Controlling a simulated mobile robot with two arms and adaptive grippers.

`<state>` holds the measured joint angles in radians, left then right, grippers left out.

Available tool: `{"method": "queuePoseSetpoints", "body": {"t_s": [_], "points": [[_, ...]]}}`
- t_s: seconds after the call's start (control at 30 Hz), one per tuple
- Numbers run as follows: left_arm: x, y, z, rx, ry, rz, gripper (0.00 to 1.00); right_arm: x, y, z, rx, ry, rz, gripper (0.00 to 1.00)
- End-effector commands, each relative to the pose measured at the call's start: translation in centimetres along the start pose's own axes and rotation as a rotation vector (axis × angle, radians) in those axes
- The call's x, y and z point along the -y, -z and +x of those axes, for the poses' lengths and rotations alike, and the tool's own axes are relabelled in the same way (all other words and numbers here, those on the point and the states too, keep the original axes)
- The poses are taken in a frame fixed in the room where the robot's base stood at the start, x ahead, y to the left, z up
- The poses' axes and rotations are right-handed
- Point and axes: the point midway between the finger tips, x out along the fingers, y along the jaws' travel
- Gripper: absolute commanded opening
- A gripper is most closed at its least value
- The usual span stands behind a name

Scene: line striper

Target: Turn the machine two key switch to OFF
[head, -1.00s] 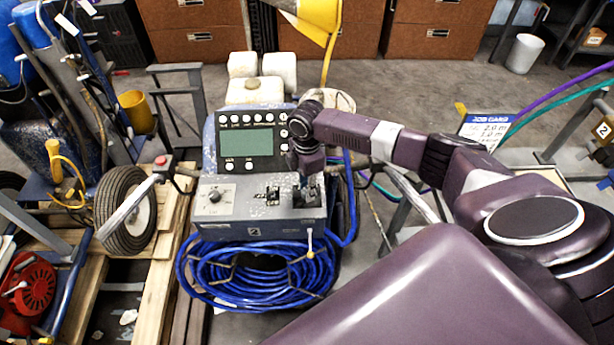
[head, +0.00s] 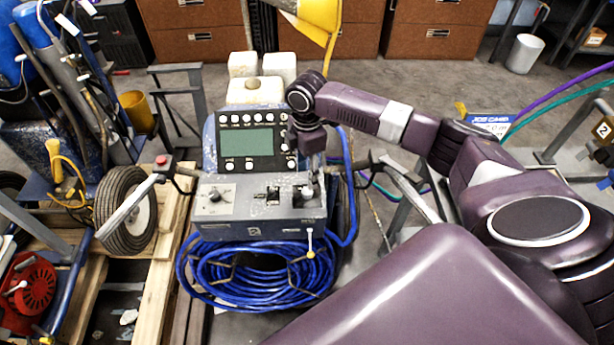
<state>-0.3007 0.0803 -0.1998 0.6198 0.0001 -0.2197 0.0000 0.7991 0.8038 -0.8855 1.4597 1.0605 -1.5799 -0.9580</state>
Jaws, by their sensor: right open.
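My left gripper is out of view.
A display panel (head: 250,140) with several buttons rises behind the box. Blue hose (head: 255,285) is coiled below. White jugs (head: 250,92) stand behind.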

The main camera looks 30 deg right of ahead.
Motion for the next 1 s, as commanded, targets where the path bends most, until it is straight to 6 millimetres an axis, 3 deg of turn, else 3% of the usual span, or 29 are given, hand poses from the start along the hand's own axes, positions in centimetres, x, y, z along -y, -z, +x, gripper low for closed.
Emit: {"method": "queuePoseSetpoints", "body": {"t_s": [0.1, 0.33, 0.87, 1.0], "points": [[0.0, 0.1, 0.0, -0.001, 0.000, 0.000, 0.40, -0.1, -0.1, -2.4, 0.000, -0.003, 0.000, 0.42], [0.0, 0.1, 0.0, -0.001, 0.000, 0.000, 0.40, 0.0, 0.0, -4.6, 0.000, -0.001, 0.000, 0.42], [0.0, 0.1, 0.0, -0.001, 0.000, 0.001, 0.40, 0.0, 0.0, -4.8, 0.001, 0.001, 0.000, 0.42], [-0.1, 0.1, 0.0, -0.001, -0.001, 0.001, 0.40, 0.6, 0.8, -4.0, -0.003, 0.003, -0.003, 0.42]]}}
